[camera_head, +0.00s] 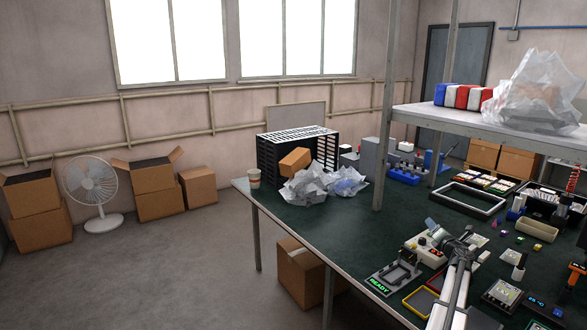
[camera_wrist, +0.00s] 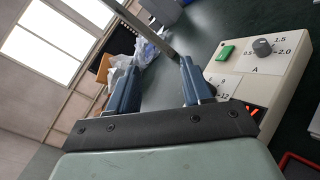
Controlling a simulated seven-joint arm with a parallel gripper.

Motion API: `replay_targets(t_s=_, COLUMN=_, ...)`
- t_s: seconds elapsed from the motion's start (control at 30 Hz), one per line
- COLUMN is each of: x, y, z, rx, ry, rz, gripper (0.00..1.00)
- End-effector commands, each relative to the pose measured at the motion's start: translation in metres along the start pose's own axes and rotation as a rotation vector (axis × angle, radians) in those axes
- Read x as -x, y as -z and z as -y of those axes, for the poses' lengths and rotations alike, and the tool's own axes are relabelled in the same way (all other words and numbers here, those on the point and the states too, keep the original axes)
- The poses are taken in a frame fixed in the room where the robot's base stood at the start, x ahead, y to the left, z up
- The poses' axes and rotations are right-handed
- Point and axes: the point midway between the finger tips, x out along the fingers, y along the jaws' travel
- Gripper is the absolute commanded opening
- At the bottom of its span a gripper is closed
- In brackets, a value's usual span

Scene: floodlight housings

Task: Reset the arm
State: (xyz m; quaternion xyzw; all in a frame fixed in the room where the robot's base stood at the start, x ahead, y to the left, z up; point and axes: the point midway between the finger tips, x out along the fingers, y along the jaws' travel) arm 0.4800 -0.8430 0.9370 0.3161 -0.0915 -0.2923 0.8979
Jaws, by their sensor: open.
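My gripper (camera_wrist: 160,72) is open in the wrist view. Its two blue fingers stand apart with nothing between them. In the head view my gripper (camera_head: 432,223) is small, at the end of my pale arm over the green worktable (camera_head: 310,226). It appears above or close beside a cream control box (camera_head: 427,252). In the wrist view this control box (camera_wrist: 262,75) lies to the right of the fingers, with a dark knob and a green button. The right finger hides part of its face. I cannot tell whether finger and box touch.
A grey post (camera_head: 385,120) and a shelf (camera_head: 470,116) stand behind the arm. A black crate (camera_head: 285,150) and crumpled plastic bags (camera_head: 322,186) sit at the table's far left. A READY fixture (camera_head: 393,277) and small parts crowd the front and right. The table's middle-left is clear.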

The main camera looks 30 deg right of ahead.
Motion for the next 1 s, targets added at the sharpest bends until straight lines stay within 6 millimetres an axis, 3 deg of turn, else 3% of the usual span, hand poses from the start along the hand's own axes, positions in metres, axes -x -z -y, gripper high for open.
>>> replay_targets(t_s=0.03, x=-0.012, y=0.013, z=-0.029, rx=-0.047, ry=-0.021, rz=-0.017, gripper=0.5)
replay_targets(t_s=0.3, x=-0.057, y=0.081, z=-0.155, rx=-0.327, ry=-0.095, rz=-0.101, gripper=0.5)
replay_targets(t_s=0.5, x=-0.07, y=0.154, z=-0.225, rx=-0.556, ry=-0.103, rz=-0.149, gripper=0.5)
replay_targets(t_s=0.57, x=-0.069, y=0.182, z=-0.239, rx=-0.629, ry=-0.092, rz=-0.157, gripper=0.5)
replay_targets(t_s=0.7, x=-0.06, y=0.26, z=-0.254, rx=-0.804, ry=-0.029, rz=-0.163, gripper=0.5)
replay_targets(t_s=1.0, x=-0.009, y=0.418, z=-0.243, rx=-1.087, ry=0.205, rz=-0.151, gripper=0.5)
